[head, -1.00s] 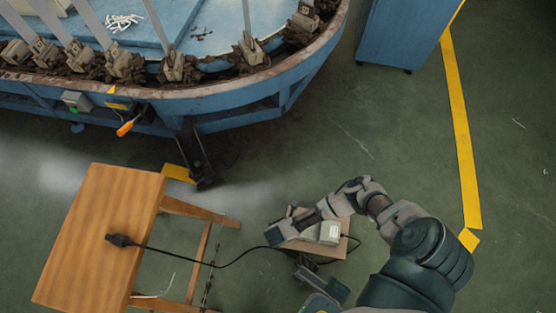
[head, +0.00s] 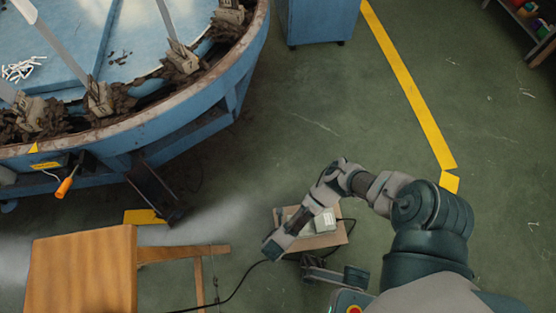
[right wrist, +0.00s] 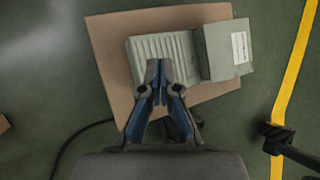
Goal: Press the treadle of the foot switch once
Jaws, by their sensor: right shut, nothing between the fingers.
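The foot switch is a grey-green unit on a cardboard sheet (head: 330,239) on the floor. In the right wrist view, it has a ribbed treadle (right wrist: 150,48) on the left and a raised housing (right wrist: 222,50) with a white label on the right. The housing also shows in the head view (head: 325,221). My right gripper (right wrist: 158,64) is shut and empty. Its fingertips overlap the lower middle of the treadle in the wrist view; I cannot tell whether they touch it. In the head view my right gripper (head: 273,247) partly covers the switch's left side. My left gripper is not in view.
A wooden-topped table (head: 80,275) stands at lower left. A black cable (head: 240,284) runs across the floor near the switch. A blue round machine (head: 200,128) with a dark post (head: 155,195) fills the upper left. Green floor is open to the right, with a yellow line (head: 410,85).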

